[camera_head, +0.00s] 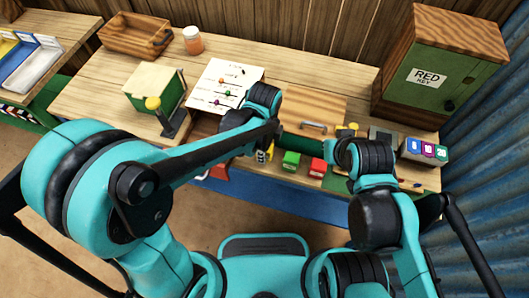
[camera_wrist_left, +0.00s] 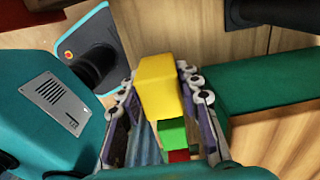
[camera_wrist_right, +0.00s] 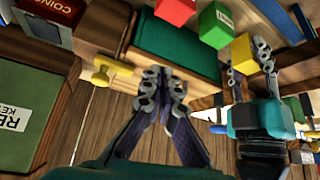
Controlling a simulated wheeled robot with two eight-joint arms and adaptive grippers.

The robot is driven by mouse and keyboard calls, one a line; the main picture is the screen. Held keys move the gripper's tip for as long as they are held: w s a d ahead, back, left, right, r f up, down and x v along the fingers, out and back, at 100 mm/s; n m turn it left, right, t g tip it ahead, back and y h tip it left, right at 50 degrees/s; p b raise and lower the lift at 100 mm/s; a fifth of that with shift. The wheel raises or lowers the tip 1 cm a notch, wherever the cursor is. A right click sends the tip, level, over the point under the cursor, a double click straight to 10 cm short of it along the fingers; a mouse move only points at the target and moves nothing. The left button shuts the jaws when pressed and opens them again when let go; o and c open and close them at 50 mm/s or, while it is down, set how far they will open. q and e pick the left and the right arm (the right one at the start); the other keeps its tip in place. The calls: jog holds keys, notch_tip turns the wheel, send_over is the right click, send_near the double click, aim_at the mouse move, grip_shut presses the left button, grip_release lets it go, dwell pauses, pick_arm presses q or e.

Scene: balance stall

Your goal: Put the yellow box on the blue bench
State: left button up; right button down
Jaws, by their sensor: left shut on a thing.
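The yellow box (camera_wrist_left: 158,85) sits between the fingers of my left gripper (camera_wrist_left: 160,95) in the left wrist view. It also shows in the right wrist view (camera_wrist_right: 243,53), close to the green box. My left gripper is shut on it, over the front part of the wooden-topped bench. This bench has a blue front (camera_head: 235,191), partly hidden by my arms; I take it as the blue bench. My right gripper (camera_wrist_right: 162,80) has its fingertips together with nothing between them. It is near the dark green block on the bench.
A green box (camera_head: 291,160) and a red box (camera_head: 317,168) stand at the bench's front edge. A green cabinet marked RED KEY (camera_head: 427,80) stands at the back right. Another bench with a green front (camera_head: 30,131) stands left.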

pick_arm(q)
notch_tip(320, 180, down, 2)
jog(key=shift+w+f, duration=0.1)
pick_arm(e)
jog(key=shift+f, duration=0.5)
jog(key=shift+r, duration=0.1)
pick_arm(q)
jog(key=o, duration=1.2)
jog(key=shift+b, duration=0.3)
